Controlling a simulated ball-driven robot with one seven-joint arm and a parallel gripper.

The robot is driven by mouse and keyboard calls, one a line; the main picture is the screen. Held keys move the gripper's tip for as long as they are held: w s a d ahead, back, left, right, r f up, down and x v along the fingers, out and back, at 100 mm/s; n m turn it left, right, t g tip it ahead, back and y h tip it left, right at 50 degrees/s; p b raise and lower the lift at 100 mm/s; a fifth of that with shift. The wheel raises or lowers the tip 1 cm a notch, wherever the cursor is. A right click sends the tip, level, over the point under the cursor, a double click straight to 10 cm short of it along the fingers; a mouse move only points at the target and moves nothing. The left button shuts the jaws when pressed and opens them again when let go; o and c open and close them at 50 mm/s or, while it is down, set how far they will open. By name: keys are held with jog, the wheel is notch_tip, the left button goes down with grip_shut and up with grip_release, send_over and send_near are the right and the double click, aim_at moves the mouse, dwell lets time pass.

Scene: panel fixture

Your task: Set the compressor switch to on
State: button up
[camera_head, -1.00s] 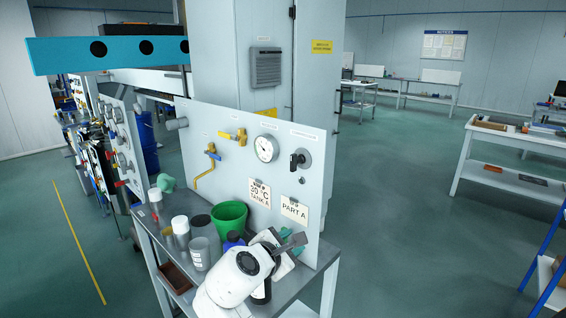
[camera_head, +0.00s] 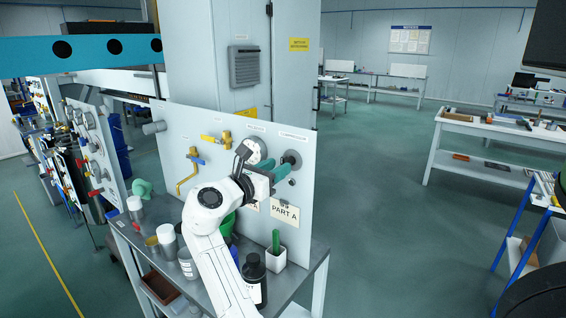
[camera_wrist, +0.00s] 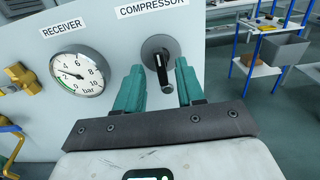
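The compressor switch (camera_wrist: 161,64) is a round grey plate with a black handle, under the COMPRESSOR label (camera_wrist: 151,8) on the panel. Its handle points down, slightly tilted, in the wrist view. In the head view the switch plate (camera_head: 292,157) is partly covered by my gripper (camera_head: 284,173). My gripper also shows in the wrist view (camera_wrist: 158,84), open, with its two green fingers apart. The handle appears between and just beyond the fingertips; I cannot tell whether they touch it.
Left of the switch are the RECEIVER gauge (camera_wrist: 77,74) and a brass valve (camera_wrist: 22,78). Below the panel, a grey bench (camera_head: 310,262) holds a dark bottle (camera_head: 254,268), a white pot (camera_head: 276,259) and several containers. A PART A card (camera_head: 285,213) hangs under the switch.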

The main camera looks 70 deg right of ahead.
jog(key=shift+x, duration=1.9)
jog(key=shift+c, duration=0.3)
grip_shut()
